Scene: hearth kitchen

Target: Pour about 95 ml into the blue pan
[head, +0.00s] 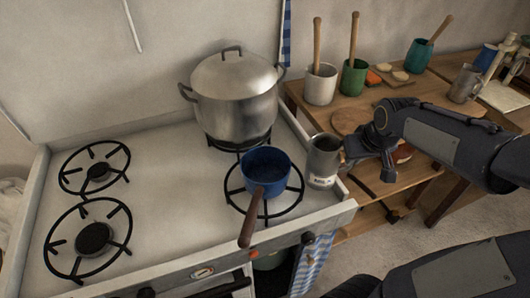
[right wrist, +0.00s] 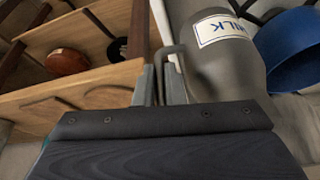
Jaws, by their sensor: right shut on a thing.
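The blue pan (head: 281,183) sits on the front right burner of the stove, its brown handle pointing to the front. I cannot make out any liquid in it. A grey metal jug (head: 323,158) with a white label is just right of the pan, roughly upright and apart from it in the head view. In the right wrist view the jug (right wrist: 222,75) shows the word MILK, with the blue pan (right wrist: 292,50) beyond it. My right gripper (head: 347,155) is shut on the jug's handle (right wrist: 170,62). The jug's contents are hidden. My left gripper is not in view.
A large lidded pot (head: 236,110) stands on the back right burner. The left burners (head: 94,237) are empty. A wooden table (head: 420,92) at the right holds a white crock (head: 320,88), a green crock (head: 353,80), a teal cup (head: 418,55) and boards.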

